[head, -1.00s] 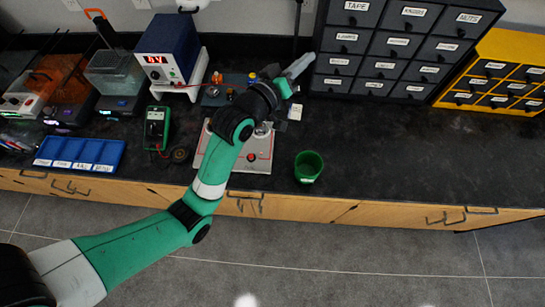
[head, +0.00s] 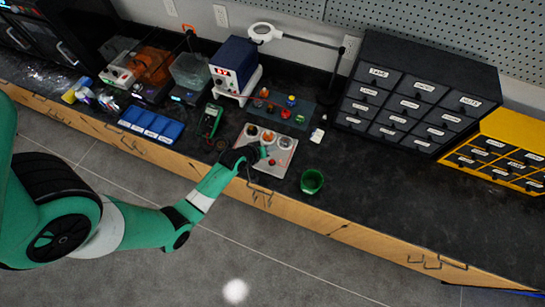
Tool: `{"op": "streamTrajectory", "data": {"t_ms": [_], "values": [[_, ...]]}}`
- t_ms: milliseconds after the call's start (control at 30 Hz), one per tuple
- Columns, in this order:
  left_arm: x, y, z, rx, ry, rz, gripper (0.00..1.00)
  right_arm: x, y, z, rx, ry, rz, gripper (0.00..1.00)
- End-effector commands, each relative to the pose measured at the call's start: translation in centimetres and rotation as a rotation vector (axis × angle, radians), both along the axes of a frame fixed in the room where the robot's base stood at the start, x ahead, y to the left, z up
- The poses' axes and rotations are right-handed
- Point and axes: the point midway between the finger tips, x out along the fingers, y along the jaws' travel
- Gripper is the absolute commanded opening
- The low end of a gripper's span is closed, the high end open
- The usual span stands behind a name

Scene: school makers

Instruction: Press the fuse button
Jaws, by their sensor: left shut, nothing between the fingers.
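A light grey panel (head: 286,158) with several round fittings lies near the bench's front edge. A small red spot (head: 272,162) shows on its front part. Behind it lies a dark blue board (head: 312,103) with several small coloured knob-like parts. No label names the fuse button, so I cannot tell which part it is. My left gripper (head: 264,152) is shut and empty, at the front left of the grey panel, and covers part of it. I cannot tell whether it touches the panel. My right gripper is out of view.
A multimeter (head: 210,120) and a blue power supply (head: 234,62) stand to the left. A blue tray (head: 151,124) lies further left. Dark drawers (head: 420,95) stand behind right; the bench front right is clear.

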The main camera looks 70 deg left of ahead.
Motion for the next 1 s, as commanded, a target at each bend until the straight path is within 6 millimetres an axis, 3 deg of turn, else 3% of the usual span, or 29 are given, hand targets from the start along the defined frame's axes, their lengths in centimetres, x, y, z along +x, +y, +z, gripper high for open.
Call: {"op": "streamTrajectory", "data": {"t_ms": [267,733,1000], "values": [[0.1,0.0,-0.7,0.001,-0.002,-0.001,0.00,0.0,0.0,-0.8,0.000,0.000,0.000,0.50],[0.1,0.0,-7.1,0.001,-0.002,-0.001,0.00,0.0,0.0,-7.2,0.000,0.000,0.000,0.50],[0.1,0.0,-8.8,0.002,-0.001,-0.002,0.00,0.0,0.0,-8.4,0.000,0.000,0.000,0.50]]}}
